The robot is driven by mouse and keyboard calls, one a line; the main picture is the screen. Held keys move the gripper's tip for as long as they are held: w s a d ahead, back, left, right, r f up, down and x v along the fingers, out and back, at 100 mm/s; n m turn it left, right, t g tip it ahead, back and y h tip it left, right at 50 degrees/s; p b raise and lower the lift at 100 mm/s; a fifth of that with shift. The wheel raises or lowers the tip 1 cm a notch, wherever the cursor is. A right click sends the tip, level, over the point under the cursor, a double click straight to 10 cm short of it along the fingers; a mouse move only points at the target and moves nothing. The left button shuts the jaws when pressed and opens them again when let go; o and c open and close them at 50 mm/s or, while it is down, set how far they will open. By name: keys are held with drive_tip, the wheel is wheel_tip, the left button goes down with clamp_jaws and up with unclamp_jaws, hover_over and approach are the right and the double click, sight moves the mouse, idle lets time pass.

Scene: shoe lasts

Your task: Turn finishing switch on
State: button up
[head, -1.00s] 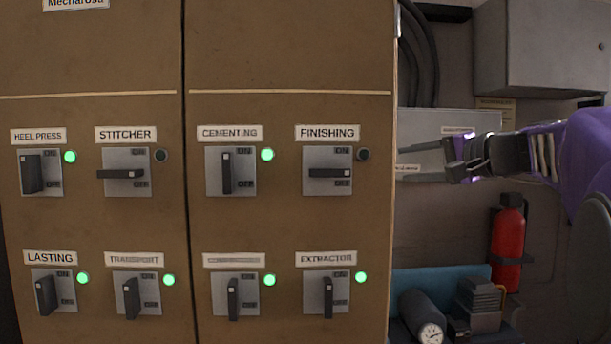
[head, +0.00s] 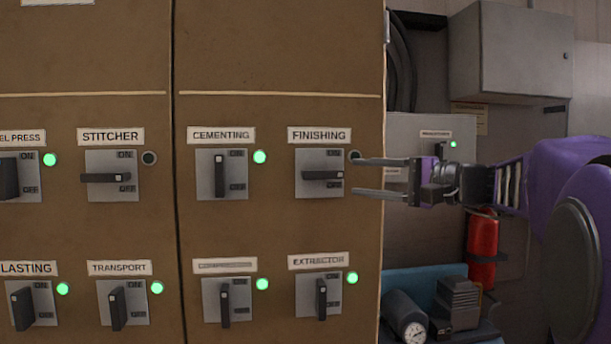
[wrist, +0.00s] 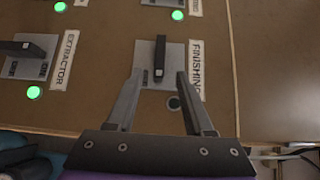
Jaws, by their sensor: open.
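The finishing switch (head: 322,175) is a black lever on a grey plate under the FINISHING label (head: 319,135) on the brown cabinet. Its lever lies horizontal, and the lamp (head: 354,156) beside it is dark. In the wrist view the finishing switch (wrist: 159,60) stands ahead, between and beyond the fingers, and its dark lamp (wrist: 174,103) shows between them. My gripper (head: 354,177) is open and empty, with its fingertips just right of the switch plate in the head view. It also shows in the wrist view (wrist: 159,76). The lever appears not to be touched.
The extractor switch (head: 321,297) is below, with a green lamp. The cementing switch (head: 219,174) is to the left, also lit green. The stitcher switch (head: 104,177) is horizontal with a dark lamp. A red extinguisher (head: 482,250) and a grey wall box (head: 510,50) are at the right.

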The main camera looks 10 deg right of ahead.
sight(329, 175)
drive_tip(key=x, duration=0.9)
drive_tip(key=shift+w+a, duration=0.2)
drive_tip(key=shift+w, duration=0.05)
drive_tip(key=shift+c, duration=0.3)
clamp_jaws()
